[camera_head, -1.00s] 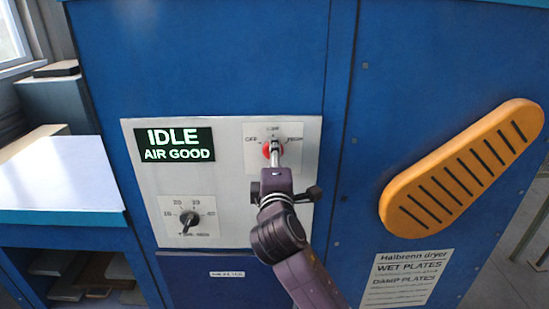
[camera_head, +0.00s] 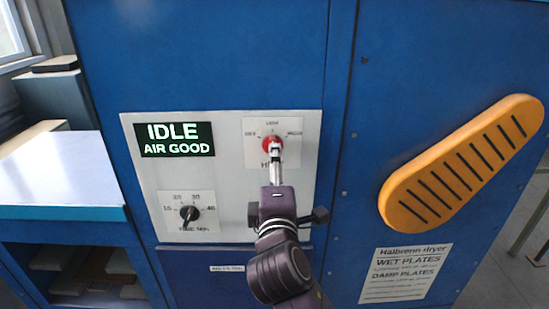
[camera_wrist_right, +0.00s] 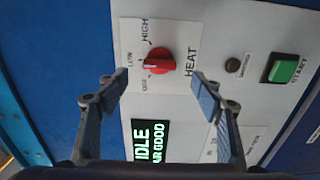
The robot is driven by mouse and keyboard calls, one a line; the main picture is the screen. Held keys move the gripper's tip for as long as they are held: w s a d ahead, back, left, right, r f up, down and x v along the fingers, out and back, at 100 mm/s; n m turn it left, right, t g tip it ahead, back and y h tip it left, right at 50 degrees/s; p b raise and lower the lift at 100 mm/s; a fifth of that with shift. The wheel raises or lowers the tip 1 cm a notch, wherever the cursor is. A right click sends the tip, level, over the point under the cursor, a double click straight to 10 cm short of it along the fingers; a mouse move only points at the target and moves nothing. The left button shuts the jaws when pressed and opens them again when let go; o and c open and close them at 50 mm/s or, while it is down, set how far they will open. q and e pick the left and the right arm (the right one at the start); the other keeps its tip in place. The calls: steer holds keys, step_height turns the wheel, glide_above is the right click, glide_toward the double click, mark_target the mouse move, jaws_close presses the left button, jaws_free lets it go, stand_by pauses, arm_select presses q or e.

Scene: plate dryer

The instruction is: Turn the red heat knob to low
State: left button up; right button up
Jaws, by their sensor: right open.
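The red heat knob (camera_head: 270,142) is on a white plate on the dryer's control panel; it also shows in the wrist view (camera_wrist_right: 159,61). Its white mark points at LOW, between OFF and HIGH. My right gripper (camera_head: 276,152) is in front of the knob and hides its lower part in the head view. In the wrist view the right gripper (camera_wrist_right: 162,92) has its two fingers wide apart with nothing between them, and the knob lies beyond the fingertips, apart from them. My left gripper is not in view.
The display (camera_head: 175,139) reads IDLE, AIR GOOD. A black time dial (camera_head: 189,213) sits below it. A green START button (camera_wrist_right: 283,69) and a small dark round part (camera_wrist_right: 232,65) are beside the knob.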

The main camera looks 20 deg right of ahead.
steer(key=v, duration=0.4)
steer(key=shift+s, duration=0.15)
steer(key=w+a+f+g+y+b, duration=0.1)
steer(key=w+a+f+g, duration=0.1)
steer(key=f, duration=1.1)
steer(key=w+a+f+g+y+b, duration=0.1)
steer(key=w+f+g+y, duration=0.15)
steer(key=f, duration=1.05)
steer(key=s+d+f+m+g+y, duration=0.15)
steer(key=s+f, duration=0.35)
steer(key=f, duration=1)
steer(key=s+f+m+g, duration=0.1)
steer(key=s+f+g, duration=0.25)
steer(key=f, duration=1.15)
steer(key=s+d+f+m+g+b, duration=0.2)
steer(key=s+d+f+m+g, duration=0.15)
steer(key=s+f, duration=1.5)
steer(key=s+d+f+m+g, duration=0.1)
steer(key=s+d+f+m, duration=0.1)
steer(key=s, duration=1)
steer(key=s+d+f+m+g+b, duration=0.1)
steer(key=s+d+f+m+g, duration=0.1)
steer(key=s+f, duration=0.5)
steer(key=s+d+m, duration=0.1)
steer(key=s+m, duration=0.1)
steer(key=s, duration=0.4)
